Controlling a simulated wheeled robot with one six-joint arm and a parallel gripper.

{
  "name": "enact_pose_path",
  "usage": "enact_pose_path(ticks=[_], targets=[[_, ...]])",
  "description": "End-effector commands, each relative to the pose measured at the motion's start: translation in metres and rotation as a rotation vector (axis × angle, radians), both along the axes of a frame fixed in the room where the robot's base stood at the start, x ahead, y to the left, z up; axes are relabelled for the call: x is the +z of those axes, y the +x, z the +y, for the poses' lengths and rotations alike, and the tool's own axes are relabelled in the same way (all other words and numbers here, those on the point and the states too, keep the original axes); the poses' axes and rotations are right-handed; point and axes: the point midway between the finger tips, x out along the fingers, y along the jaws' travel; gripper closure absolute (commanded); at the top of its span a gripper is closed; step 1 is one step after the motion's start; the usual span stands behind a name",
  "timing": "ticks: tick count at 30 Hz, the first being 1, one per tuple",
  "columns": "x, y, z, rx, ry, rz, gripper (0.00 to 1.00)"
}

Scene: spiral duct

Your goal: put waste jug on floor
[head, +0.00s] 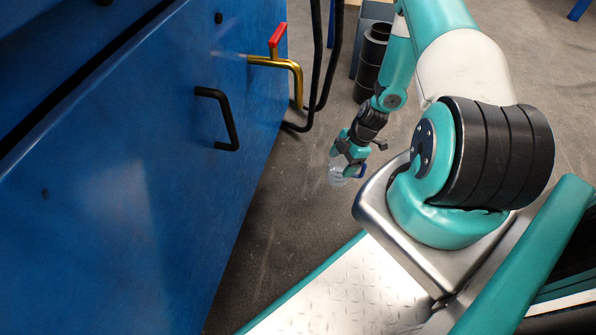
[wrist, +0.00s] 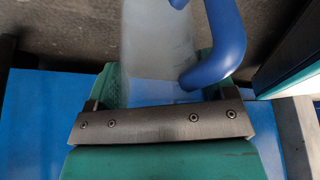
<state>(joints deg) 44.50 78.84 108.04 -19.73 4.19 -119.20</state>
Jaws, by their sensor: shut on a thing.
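The waste jug (head: 337,174) is a clear, pale vessel, partly hidden behind my gripper (head: 349,160) in the head view. In the wrist view the jug (wrist: 158,42) shows as a translucent body with a thick blue handle (wrist: 229,40) on its right. My gripper is shut on the jug, with teal fingers on both sides of it in the wrist view (wrist: 158,84). The dark grey floor (head: 285,210) shows around the jug. I cannot tell whether the jug's base touches the floor.
A blue cabinet (head: 110,190) with a black handle (head: 232,125) stands at the left. A brass pipe (head: 297,78) with a red lever (head: 277,36) sticks out from it. Black hoses (head: 315,70) hang beside it. A dark ribbed container (head: 371,60) stands behind my gripper. Floor between is clear.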

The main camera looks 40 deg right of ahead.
Motion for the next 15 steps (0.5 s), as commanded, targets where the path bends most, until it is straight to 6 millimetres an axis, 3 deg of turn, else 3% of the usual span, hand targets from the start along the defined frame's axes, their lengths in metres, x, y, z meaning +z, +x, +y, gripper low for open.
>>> enact_pose_path(ticks=[6, 15], targets=[[-0.006, 0.051, 0.039, 0.007, -0.003, -0.004, 0.48], [-0.004, 0.103, 0.079, 0.0, -0.003, -0.004, 0.48]])
